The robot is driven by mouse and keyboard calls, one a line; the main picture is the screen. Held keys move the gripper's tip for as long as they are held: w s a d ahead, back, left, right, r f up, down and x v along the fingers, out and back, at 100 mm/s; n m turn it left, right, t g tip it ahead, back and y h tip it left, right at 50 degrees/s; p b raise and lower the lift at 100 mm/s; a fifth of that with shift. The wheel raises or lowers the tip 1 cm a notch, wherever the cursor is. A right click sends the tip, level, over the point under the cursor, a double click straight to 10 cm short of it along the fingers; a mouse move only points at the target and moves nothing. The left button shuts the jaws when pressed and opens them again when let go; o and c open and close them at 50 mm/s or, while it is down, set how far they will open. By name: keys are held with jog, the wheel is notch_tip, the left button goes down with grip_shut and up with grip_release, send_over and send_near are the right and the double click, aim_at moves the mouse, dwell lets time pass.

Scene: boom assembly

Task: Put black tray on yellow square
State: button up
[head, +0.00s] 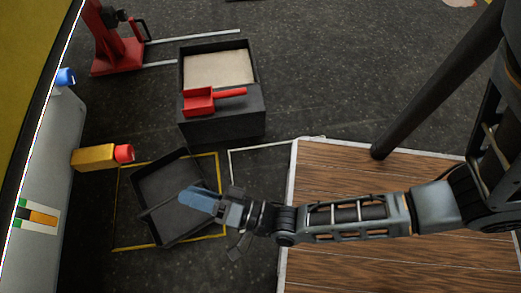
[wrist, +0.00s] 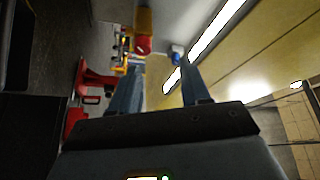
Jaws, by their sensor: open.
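The black tray (head: 163,185) is on the floor in the head view, turned at an angle to the yellow square outline (head: 218,165). It covers most of the area inside the outline, and its far and near corners reach the yellow lines. My gripper (head: 190,198) is over the tray's right part, with its blue-grey fingers pointing left. In the wrist view, the two fingers of my gripper (wrist: 160,88) stand apart with nothing between them. I cannot tell from the head view how high they are above the tray. My gripper hides part of the tray.
A dark box (head: 222,128) with a red scoop (head: 203,101) on it stands behind the tray. A yellow and red cylinder (head: 95,157) sticks out from the grey cabinet (head: 45,150) at left. A wooden platform (head: 390,262) lies at right. A red jack (head: 115,50) stands farther back.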

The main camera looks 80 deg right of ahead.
jog(key=s+d+r+n+g+y, duration=0.1)
jog(key=s+r+n+g, duration=0.1)
jog(key=s+r+n, duration=0.5)
jog(key=s+d+r+n+g+y, duration=0.1)
jog(key=s+d+r+n+g, duration=0.1)
jog(key=s+r+n, duration=0.5)
notch_tip(320, 180, up, 3)
jog(key=shift+s+d+n+g, duration=0.3)
jog(key=shift+s+g, duration=0.2)
jog(key=shift+s, duration=0.7)
jog(key=shift+w+y, duration=0.2)
jog(key=shift+y, duration=0.1)
